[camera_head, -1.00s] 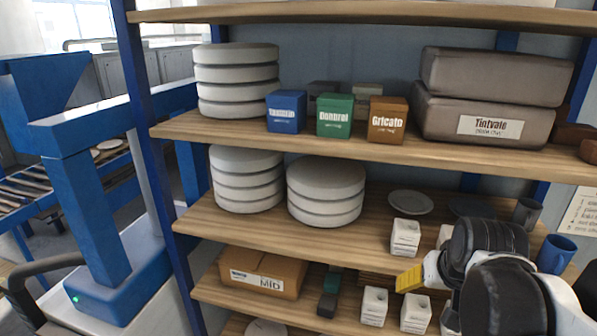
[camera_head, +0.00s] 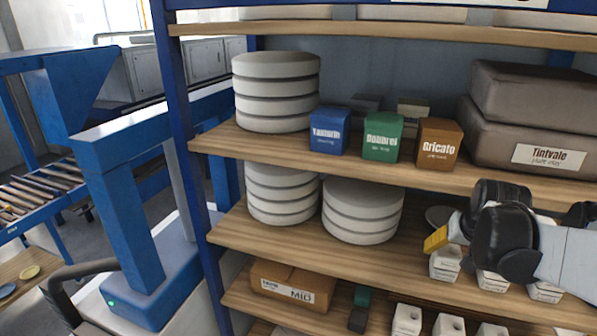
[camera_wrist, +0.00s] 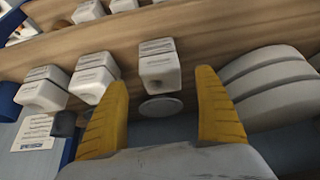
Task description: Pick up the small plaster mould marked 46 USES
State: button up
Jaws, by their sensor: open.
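Several small white plaster moulds stand on the middle shelf; no "46 USES" mark is readable. In the head view one mould (camera_head: 445,265) is just below my gripper's yellow finger (camera_head: 437,238), with a second mould (camera_head: 490,281) and a third mould (camera_head: 546,292) to its right. In the wrist view my gripper (camera_wrist: 162,78) is open and empty. One mould (camera_wrist: 158,68) appears between its fingertips, apart from both. Two others, a mould (camera_wrist: 93,78) and a mould (camera_wrist: 43,88), appear left of the fingers. My arm partly hides the shelf in the head view.
More small moulds (camera_head: 406,319) stand on the lower shelf. A grey disc (camera_wrist: 160,106) lies behind the centred mould. Stacked round moulds (camera_head: 362,212) stand left of my gripper. The upper shelf (camera_head: 270,145) overhangs the area. A cardboard box (camera_head: 292,286) sits on the lower shelf.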

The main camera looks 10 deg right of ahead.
aim_at(450, 253)
jog(key=shift+w+d+f, duration=0.15)
jog(key=shift+w+f, duration=0.05)
jog(key=shift+w, duration=0.25)
jog(key=x, duration=0.4)
jog(key=shift+w+d+f, duration=0.1)
jog(key=shift+w+f, duration=0.05)
jog(key=shift+f, duration=0.1)
jog(key=c, duration=1.5)
